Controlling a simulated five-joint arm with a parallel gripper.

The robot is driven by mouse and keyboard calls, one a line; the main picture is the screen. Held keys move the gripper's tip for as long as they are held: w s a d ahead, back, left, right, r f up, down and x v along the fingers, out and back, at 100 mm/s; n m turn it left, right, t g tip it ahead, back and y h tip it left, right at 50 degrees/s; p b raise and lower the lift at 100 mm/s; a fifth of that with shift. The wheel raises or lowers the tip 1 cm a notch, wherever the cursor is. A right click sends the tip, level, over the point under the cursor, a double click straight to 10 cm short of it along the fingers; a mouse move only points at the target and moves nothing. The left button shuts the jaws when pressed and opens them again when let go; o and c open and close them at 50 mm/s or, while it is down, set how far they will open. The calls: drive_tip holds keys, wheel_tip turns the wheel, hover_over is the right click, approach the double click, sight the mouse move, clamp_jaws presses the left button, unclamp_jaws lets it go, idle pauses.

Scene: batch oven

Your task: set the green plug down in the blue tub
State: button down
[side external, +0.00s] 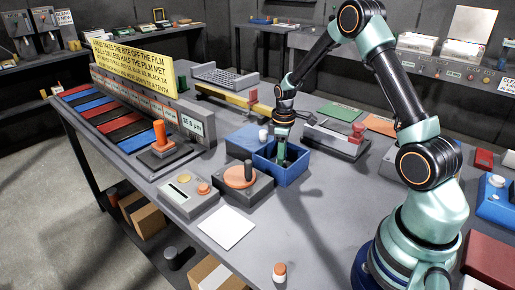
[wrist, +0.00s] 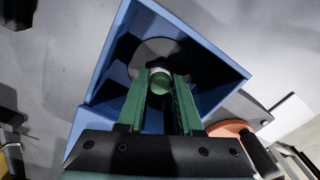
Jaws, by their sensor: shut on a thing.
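The blue tub (side external: 293,174) stands open on the grey bench in the side view. Its walls surround my fingers in the wrist view (wrist: 207,42). My gripper (side external: 281,158) reaches down into the tub from above. In the wrist view my gripper's two green fingers (wrist: 160,88) are shut on the green plug (wrist: 160,83), whose pale round end shows between the tips. The plug is over the inside of the tub. I cannot tell whether it touches the floor. In the side view the plug cannot be told apart from the fingers.
A grey box with an orange disc and dark knob (side external: 240,178) stands in front left. A grey unit with a red handle (side external: 338,140) is close on the right. A white sheet (side external: 227,228) lies in front.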

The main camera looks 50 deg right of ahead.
drive_tip(key=shift+f, duration=0.45)
drive_tip(key=c, duration=0.5)
unclamp_jaws()
drive_tip(key=shift+r, duration=0.1)
wheel_tip(320, 180, up, 12)
